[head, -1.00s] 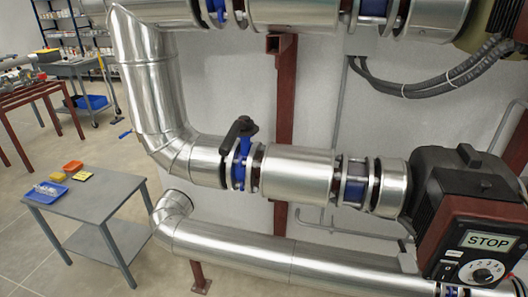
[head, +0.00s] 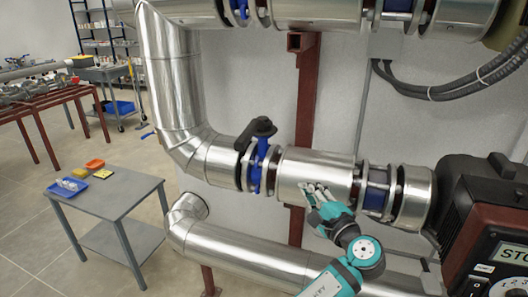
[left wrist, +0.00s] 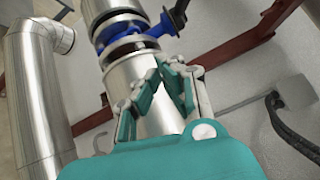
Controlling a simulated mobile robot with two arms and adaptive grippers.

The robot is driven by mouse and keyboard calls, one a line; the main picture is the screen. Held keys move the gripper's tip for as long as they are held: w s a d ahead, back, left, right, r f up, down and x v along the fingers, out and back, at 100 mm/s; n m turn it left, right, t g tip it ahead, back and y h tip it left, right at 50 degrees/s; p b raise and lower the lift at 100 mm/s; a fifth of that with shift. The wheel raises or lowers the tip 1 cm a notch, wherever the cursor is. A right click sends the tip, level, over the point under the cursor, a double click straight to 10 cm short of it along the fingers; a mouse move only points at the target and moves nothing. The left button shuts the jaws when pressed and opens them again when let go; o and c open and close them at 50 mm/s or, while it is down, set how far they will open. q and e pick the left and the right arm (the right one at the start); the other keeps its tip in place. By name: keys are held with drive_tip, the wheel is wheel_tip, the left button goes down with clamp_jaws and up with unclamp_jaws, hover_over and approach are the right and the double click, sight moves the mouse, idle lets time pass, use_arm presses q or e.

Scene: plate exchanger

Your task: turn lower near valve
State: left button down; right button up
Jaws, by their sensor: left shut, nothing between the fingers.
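The lower valve has a blue body (head: 260,168) and a black handle (head: 257,133) on top, set in the silver middle pipe. The blue valve body also shows in the left wrist view (left wrist: 167,24), at the top, with its dark handle (left wrist: 181,10). My left gripper (head: 311,190) is in front of the pipe section to the right of the valve, apart from the handle. Its fingers (left wrist: 166,68) are shut and empty, pointing toward the valve in the left wrist view. My right gripper is not in view.
A motor unit with a dial panel (head: 494,262) stands at the right. Another silver pipe (head: 240,252) runs below. A red-brown post (head: 306,90) stands behind the pipes. A grey table (head: 115,200) with small trays is at the left, with open floor around it.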

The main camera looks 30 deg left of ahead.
use_arm(q)
drive_tip(key=s+r+n+g+y, duration=0.2)
drive_tip(key=s+r+n+y, duration=0.15)
drive_tip(key=r, duration=0.45)
drive_tip(key=p, duration=0.2)
approach(254, 132)
drive_tip(key=w, duration=0.3)
drive_tip(key=shift+m+h, duration=0.35)
drive_tip(key=shift+h, duration=0.1)
drive_tip(key=shift+s+a+r+p, duration=0.15)
drive_tip(key=shift+a+p, duration=0.15)
drive_tip(key=shift+a, duration=0.45)
drive_tip(key=shift+s+a+r+p, duration=0.1)
drive_tip(key=shift+s+a+p, duration=0.15)
drive_tip(key=shift+a, duration=0.5)
drive_tip(key=shift+s+a+r+p, duration=0.1)
drive_tip(key=shift+a+p, duration=0.2)
drive_tip(key=shift+a, duration=0.5)
drive_tip(key=shift+s+a, duration=0.3)
drive_tip(key=shift+a, duration=0.25)
drive_tip(key=shift+s+a, duration=0.35)
drive_tip(key=shift+a, duration=0.2)
drive_tip(key=shift+f, duration=0.1)
